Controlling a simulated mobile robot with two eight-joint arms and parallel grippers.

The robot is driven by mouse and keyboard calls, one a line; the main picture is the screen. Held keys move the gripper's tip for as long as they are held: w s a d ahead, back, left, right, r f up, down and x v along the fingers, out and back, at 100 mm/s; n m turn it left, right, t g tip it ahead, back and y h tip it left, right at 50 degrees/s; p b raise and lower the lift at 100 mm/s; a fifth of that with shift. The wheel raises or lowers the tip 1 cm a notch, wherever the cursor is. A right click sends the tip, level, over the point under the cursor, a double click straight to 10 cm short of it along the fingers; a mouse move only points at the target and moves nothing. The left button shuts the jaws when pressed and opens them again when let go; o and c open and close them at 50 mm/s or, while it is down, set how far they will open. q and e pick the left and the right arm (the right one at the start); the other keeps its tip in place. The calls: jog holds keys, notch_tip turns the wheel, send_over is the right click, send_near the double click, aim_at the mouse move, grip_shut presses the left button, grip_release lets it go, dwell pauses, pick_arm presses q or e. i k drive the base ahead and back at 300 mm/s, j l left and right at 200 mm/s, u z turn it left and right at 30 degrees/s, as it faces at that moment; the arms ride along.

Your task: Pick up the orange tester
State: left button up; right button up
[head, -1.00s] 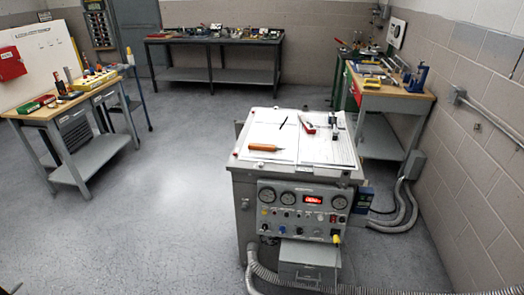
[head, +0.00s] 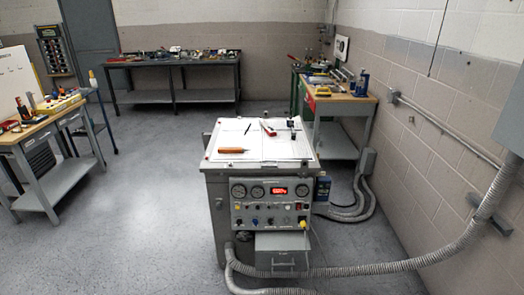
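An orange tool with a thin tip (head: 231,150), which looks like the orange tester, lies flat on white sheets on top of a grey control console (head: 215,210). It is near the left front part of that top. A thin black pen-like item (head: 248,129) and a red and white tool (head: 268,128) lie behind it on the same sheets. Neither of my grippers is in view.
The console front has gauges and a red display (head: 278,191). A grey hose (head: 400,262) runs along the floor to the right wall. A workbench (head: 40,130) stands left, another (head: 345,100) behind right, and a dark table (head: 190,62) at the back. Floor left of the console is clear.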

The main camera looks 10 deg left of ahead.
aim_at(221, 150)
jog(key=z, duration=1.75)
jog(key=j+z, duration=0.35)
jog(key=k+j+z, duration=0.15)
jog(key=j+z, duration=0.2)
jog(key=k+j, duration=0.2)
jog(key=j, duration=0.35)
jog(key=k+j, duration=0.15)
jog(key=j, duration=0.4)
jog(key=k+j, duration=0.2)
jog(key=j, duration=0.35)
jog(key=k+j, duration=0.15)
jog(key=j, duration=0.4)
jog(key=k+j, duration=0.2)
jog(key=j, duration=0.35)
jog(key=k+j, duration=0.15)
jog(key=j, duration=0.4)
jog(key=k+j, duration=0.2)
jog(key=j, duration=0.35)
jog(key=k+j, duration=0.15)
jog(key=j, duration=0.4)
